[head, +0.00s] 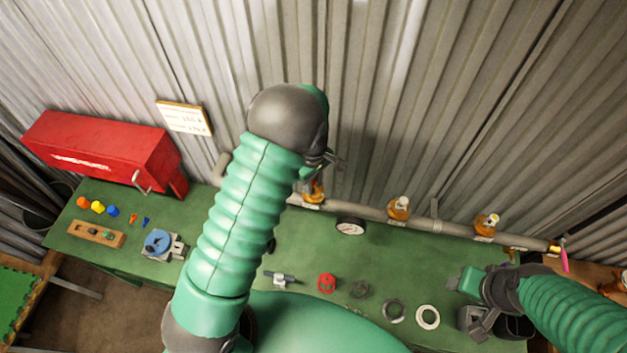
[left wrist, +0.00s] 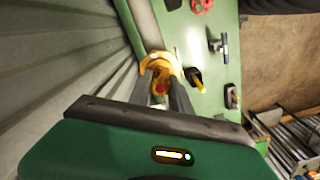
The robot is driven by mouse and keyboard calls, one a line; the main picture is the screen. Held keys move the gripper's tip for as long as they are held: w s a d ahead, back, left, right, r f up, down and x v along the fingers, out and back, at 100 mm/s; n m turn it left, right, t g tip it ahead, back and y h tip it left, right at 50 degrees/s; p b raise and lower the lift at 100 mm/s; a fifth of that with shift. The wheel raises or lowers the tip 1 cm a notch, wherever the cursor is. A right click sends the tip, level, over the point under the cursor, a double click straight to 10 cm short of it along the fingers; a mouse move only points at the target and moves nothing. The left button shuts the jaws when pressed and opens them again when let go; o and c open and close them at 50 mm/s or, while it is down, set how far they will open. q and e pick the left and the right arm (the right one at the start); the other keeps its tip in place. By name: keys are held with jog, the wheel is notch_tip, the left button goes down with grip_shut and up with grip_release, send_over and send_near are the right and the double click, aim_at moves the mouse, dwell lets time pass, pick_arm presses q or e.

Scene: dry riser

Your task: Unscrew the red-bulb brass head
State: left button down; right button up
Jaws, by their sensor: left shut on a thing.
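The brass head with the red bulb (left wrist: 160,88) sits on the grey pipe, between the fingers of my left gripper (left wrist: 163,80) in the left wrist view. The fingers are shut on it. In the head view my left arm reaches up across the middle, and its gripper (head: 325,163) is at the brass head (head: 314,192), partly covering it. Two other brass heads, one in the middle (head: 399,208) and one at right (head: 487,226), stand along the pipe. My right gripper (head: 478,322) is low at the right over the bench; its finger opening is unclear.
The pipe (head: 460,232) runs along the corrugated wall behind the green bench (head: 300,250). A gauge (head: 350,227), a red handwheel (head: 327,283) and pale rings (head: 428,317) lie in front. A red toolbox (head: 100,148) and a blue vise-like device (head: 158,242) are at left.

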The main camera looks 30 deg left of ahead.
pick_arm(q)
jog(key=n+p, duration=0.1)
jog(key=n, duration=0.2)
jog(key=shift+s+r+p, duration=0.15)
jog(key=shift+r+p, duration=0.1)
jog(key=shift+p, duration=0.15)
jog(key=shift+n+p, duration=0.3)
jog(key=shift+n, duration=0.6)
jog(key=shift+f+n, duration=0.2)
jog(key=shift+n, duration=0.2)
jog(key=shift+f, duration=0.1)
jog(key=c, duration=1.1)
grip_release()
